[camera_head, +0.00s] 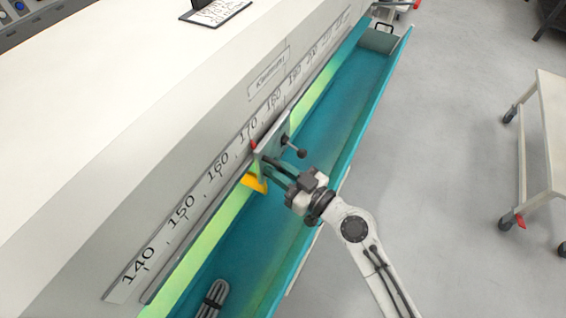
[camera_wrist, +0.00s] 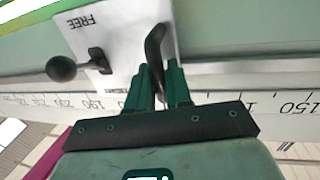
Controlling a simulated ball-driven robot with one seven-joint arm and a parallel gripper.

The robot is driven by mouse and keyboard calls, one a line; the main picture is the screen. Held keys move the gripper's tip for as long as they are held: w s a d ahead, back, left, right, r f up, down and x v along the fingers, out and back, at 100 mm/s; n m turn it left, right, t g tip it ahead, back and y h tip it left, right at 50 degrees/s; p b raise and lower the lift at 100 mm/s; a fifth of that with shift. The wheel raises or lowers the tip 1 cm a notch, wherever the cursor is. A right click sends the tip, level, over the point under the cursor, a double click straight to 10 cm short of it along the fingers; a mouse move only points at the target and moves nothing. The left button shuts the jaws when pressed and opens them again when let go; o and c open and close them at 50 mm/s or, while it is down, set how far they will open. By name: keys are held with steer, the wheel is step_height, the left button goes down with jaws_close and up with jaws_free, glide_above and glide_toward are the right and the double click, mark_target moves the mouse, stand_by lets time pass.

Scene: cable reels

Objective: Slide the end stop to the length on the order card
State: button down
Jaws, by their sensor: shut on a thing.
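The end stop (camera_head: 272,146) is a grey plate across the teal trough, with a red pointer close to the 170 mark on the scale (camera_head: 182,210). My gripper (camera_head: 270,165) is at its near side. In the wrist view, my gripper's fingers (camera_wrist: 168,88) are shut on the stop's dark upright handle (camera_wrist: 154,45). The clamp lever with a black ball knob (camera_wrist: 62,68) points left on the white plate, between the word FREE and a partly hidden word; I cannot tell its setting. The order card (camera_head: 218,10) lies on the bench top; its writing is unreadable.
A yellow piece (camera_head: 254,183) shows below the stop. A wheeled trolley (camera_head: 545,130) stands on the floor at right.

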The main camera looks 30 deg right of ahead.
steer(key=c, duration=1.2)
jaws_free()
steer(key=b+v, duration=0.5)
steer(key=v, duration=0.5)
steer(key=shift+s+d, duration=0.15)
steer(key=shift+s, duration=0.2)
